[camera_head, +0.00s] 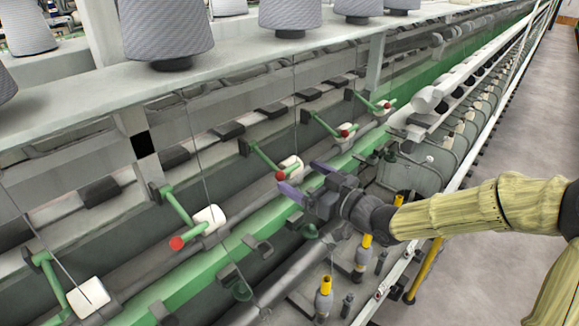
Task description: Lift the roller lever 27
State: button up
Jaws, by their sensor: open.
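Several roller levers line the spinning frame, each a green arm with a white roller and a red knob. The lever nearest my gripper has its red knob (281,175) and white roller (291,166) just left of the fingers, with its green arm (264,158) running up left. No number is readable, so I cannot tell which is 27. My gripper (304,179) has purple fingertips spread apart and empty. It points left toward this lever; whether a finger touches the knob is not clear. Other levers show at the lower left (192,226) and farther up right (345,130).
Large grey yarn cones (165,32) stand on the shelf above. Thin threads hang down across the levers. Yellow-topped spindles (324,299) stand below my gripper, by the front rail. The grey aisle floor (500,150) on the right is clear.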

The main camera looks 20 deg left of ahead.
aim_at(290, 167)
jog(key=p+x, duration=0.1)
jog(key=x, duration=0.4)
jog(key=shift+d, duration=0.1)
